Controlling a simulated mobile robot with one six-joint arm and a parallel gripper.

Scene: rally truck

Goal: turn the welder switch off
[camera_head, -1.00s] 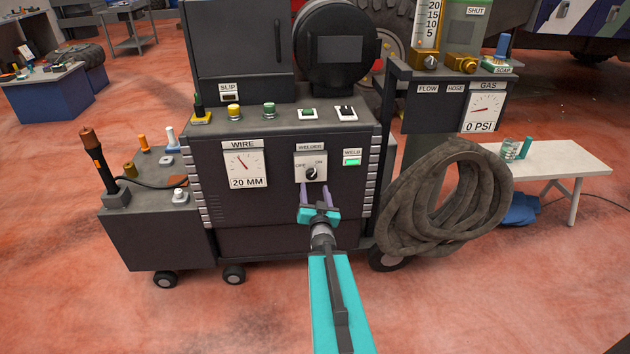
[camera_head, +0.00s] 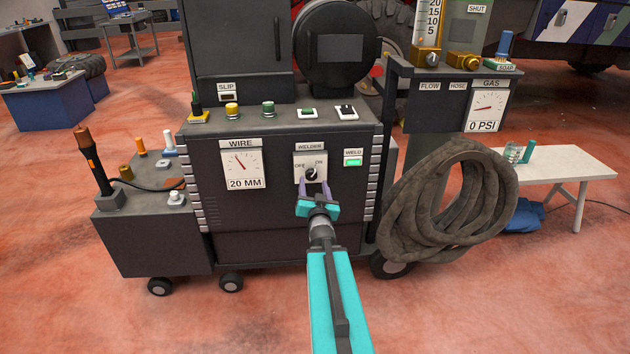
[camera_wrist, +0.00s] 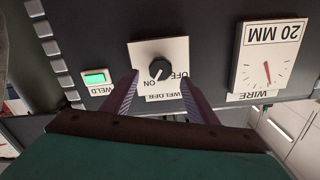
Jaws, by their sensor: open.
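The welder switch (camera_head: 310,175) is a black rotary knob on a white plate marked OFF at left and ON at right, on the front of the dark welder cabinet (camera_head: 280,215). Its pointer leans toward ON. In the wrist view the knob (camera_wrist: 160,70) appears upside down, with its pointer toward ON. My gripper (camera_head: 314,186) is open, its two purple fingers just below and in front of the knob. In the wrist view my gripper (camera_wrist: 155,88) has a finger either side of the knob's lower part; whether they touch the plate is unclear.
A green WELD light (camera_head: 353,162) glows right of the switch. The WIRE gauge (camera_head: 243,168) reads 20 MM at left. A coiled hose (camera_head: 445,205) hangs at right, and a cart with a torch (camera_head: 95,165) stands at left. Open red floor lies in front.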

